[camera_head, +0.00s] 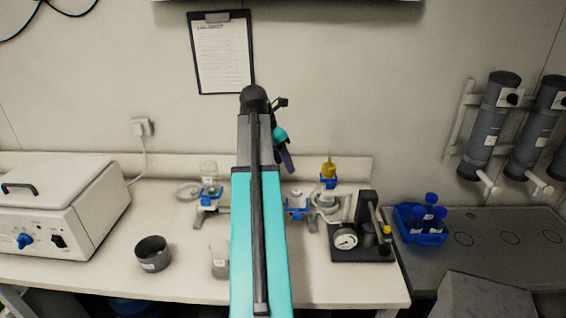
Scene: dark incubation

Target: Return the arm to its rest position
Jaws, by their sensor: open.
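My arm rises from the bottom centre, with a long teal link and a dark elbow joint at its top, in front of the wall. My gripper (286,160) shows only in part, just right of the upper link, as a dark piece hanging down below a teal joint. It is open, and I see nothing held in it. It appears above the bench, apart from the things on it. The arm hides the middle of the bench.
The white bench (185,272) carries a white lidded box (62,215), a dark pot (152,254), clamp stands and a gauge device (360,240). Grey cylinders (487,130) and a clipboard (221,55) hang on the wall.

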